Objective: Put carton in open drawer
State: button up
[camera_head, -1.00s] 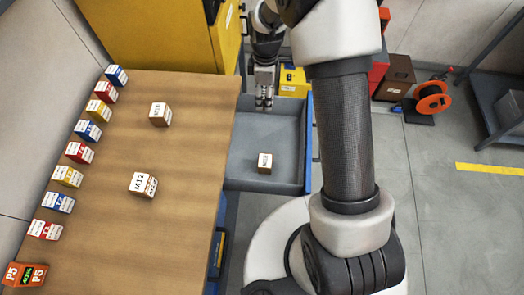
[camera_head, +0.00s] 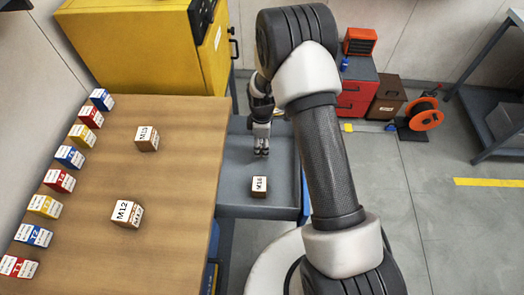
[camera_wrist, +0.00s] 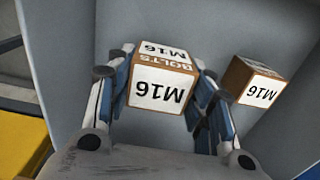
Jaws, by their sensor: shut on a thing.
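My gripper (camera_head: 261,152) reaches down into the open grey drawer (camera_head: 238,210), near its back half. In the wrist view my gripper (camera_wrist: 162,100) is shut on an M16 carton (camera_wrist: 160,88), white-labelled and brown, held between the two fingers. I cannot make this carton out in the head view, nor tell whether it touches the drawer floor. A second M16 carton (camera_head: 259,187) lies in the drawer, nearer the front; it also shows in the wrist view (camera_wrist: 260,82), right of the held one and apart from it.
Left of the drawer, a wooden bench (camera_head: 175,190) bears an M12 carton (camera_head: 127,214), another carton (camera_head: 147,138) and a row of small coloured boxes (camera_head: 60,180). A yellow cabinet (camera_head: 140,50) stands behind. A red cabinet (camera_head: 357,95) and orange reel (camera_head: 425,113) stand right.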

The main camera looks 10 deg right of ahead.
jog(key=shift+f+b, duration=0.55)
jog(key=shift+f, duration=1.5)
jog(key=shift+f, duration=0.15)
jog(key=o, duration=1.4)
